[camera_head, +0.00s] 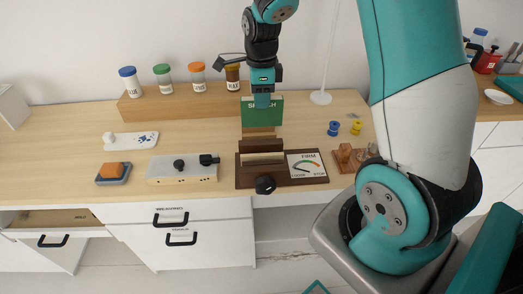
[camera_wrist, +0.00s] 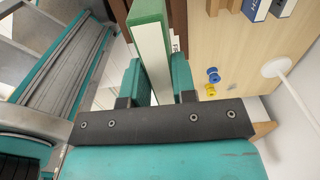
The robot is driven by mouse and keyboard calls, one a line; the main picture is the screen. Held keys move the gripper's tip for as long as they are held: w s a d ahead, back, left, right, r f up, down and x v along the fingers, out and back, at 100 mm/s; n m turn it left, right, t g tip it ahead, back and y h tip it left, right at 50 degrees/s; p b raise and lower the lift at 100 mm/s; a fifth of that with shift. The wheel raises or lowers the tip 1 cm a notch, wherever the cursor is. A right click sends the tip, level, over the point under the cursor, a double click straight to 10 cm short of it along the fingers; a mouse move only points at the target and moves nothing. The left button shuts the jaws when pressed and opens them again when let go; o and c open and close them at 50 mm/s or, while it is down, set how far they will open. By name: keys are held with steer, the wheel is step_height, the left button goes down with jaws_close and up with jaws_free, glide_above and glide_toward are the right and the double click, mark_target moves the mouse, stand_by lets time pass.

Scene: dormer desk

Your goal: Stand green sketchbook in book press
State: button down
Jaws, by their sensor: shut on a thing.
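The green sketchbook (camera_head: 262,113) is upright in my gripper, above and behind the book press. My gripper (camera_head: 263,97) is shut on its top edge. In the wrist view the sketchbook (camera_wrist: 150,45) shows its green cover and pale page edge between the two teal fingers of my gripper (camera_wrist: 157,85). The book press (camera_head: 245,178) is a dark brown wooden frame with a black knob in front and a dial card marked "FIRM" and "LOOSE" on its right. In the head view the sketchbook's lower edge appears just behind the press; whether they touch I cannot tell.
A wooden riser (camera_head: 185,101) with several capped jars stands at the back left. A pale box with black knobs (camera_head: 182,168) sits left of the press. A blue spool (camera_head: 334,128), a yellow spool (camera_head: 356,127) and a lamp stand (camera_head: 321,98) are to the right.

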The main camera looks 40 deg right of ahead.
mark_target(261, 143)
step_height(261, 143, down, 16)
steer(key=shift+r+p, duration=0.25)
steer(key=shift+p, duration=0.05)
steer(key=shift+f, duration=0.1)
steer(key=c, duration=0.9)
jaws_free()
steer(key=shift+c, duration=0.2)
